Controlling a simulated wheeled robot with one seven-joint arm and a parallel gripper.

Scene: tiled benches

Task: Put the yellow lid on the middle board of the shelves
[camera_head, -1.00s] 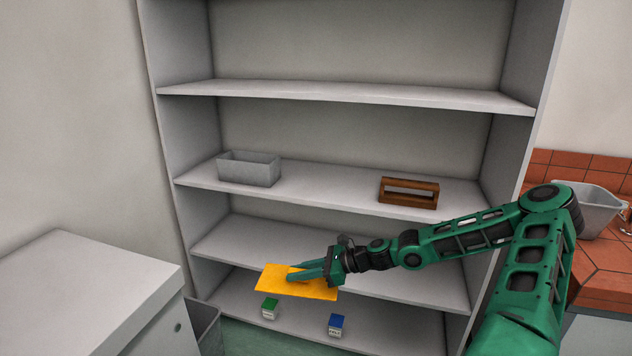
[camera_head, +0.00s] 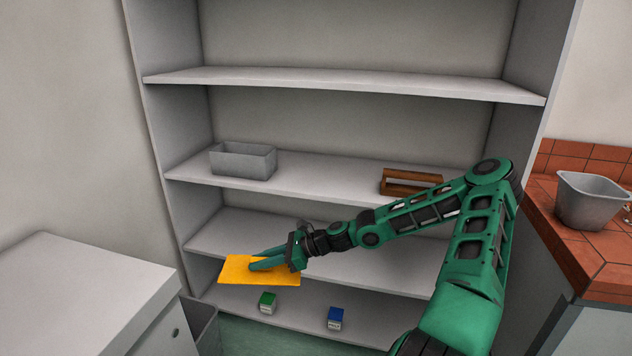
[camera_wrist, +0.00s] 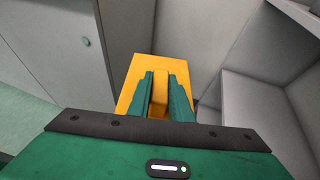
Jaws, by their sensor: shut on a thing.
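The yellow lid (camera_head: 232,272) is a flat rectangular plate held out in front of the lower shelf boards. My gripper (camera_head: 254,264) is shut on it, with the fingers lying over its top. In the wrist view the lid (camera_wrist: 134,82) shows beyond and between the two green fingers (camera_wrist: 160,90), which grip a raised yellow part in its middle. The shelves (camera_head: 350,84) have several grey boards. One board (camera_head: 300,184) carries a grey box and a brown wooden piece; a lower board (camera_head: 225,232) behind the lid looks bare.
The grey open box (camera_head: 243,161) stands at the left and the brown wooden piece (camera_head: 405,180) at the right, with clear board between. A green block (camera_head: 267,303) and a blue block (camera_head: 335,318) sit on the lowest board. A grey cabinet (camera_head: 85,295) stands at left, a tiled bench with a grey bin (camera_head: 590,200) at right.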

